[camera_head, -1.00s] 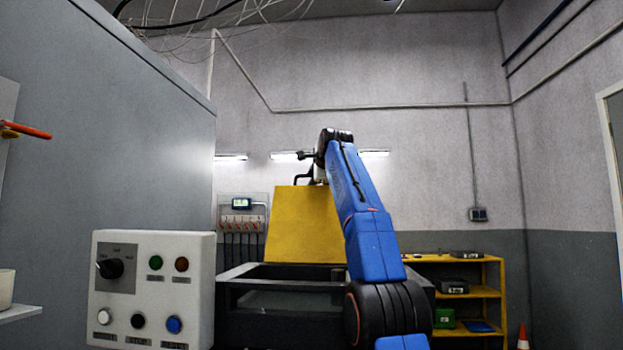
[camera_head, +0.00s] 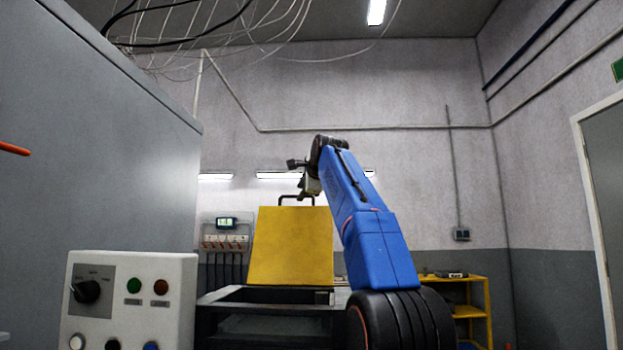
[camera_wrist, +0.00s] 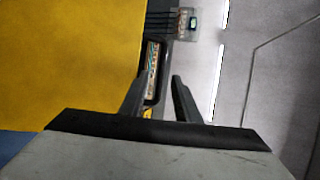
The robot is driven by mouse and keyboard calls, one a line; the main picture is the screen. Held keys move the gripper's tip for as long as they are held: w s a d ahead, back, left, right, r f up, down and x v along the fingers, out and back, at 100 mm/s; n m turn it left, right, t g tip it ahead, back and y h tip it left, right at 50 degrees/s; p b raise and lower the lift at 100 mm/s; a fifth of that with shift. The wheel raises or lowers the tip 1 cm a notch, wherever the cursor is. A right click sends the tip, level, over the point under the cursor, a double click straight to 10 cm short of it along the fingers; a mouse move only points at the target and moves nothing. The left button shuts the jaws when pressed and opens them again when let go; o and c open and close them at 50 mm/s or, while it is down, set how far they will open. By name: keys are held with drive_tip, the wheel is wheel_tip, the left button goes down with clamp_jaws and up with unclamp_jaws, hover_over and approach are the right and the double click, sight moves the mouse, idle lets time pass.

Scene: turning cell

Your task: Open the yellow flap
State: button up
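The yellow flap (camera_head: 291,247) stands raised, nearly upright, at the back of a dark open-topped box (camera_head: 225,297) in the head view. A black loop handle (camera_head: 296,197) sits on its top edge. My gripper (camera_head: 307,194) is at the right end of this handle, beside the top of the flap. In the wrist view the flap (camera_wrist: 75,60) fills the upper left and the handle (camera_wrist: 161,75) lies along its edge. The gripper fingers (camera_wrist: 160,80) are apart, with the handle's outer bar seen between the tips. Whether they touch it I cannot tell.
A white control panel (camera_head: 128,265) with a knob and several buttons stands at the front left, by a tall grey cabinet (camera_head: 120,150). A yellow shelf (camera_head: 465,312) is at the right, behind my arm. Cables hang overhead. The space above the flap is clear.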

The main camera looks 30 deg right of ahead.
drive_tip(key=v, duration=1)
drive_tip(key=shift+s, duration=0.2)
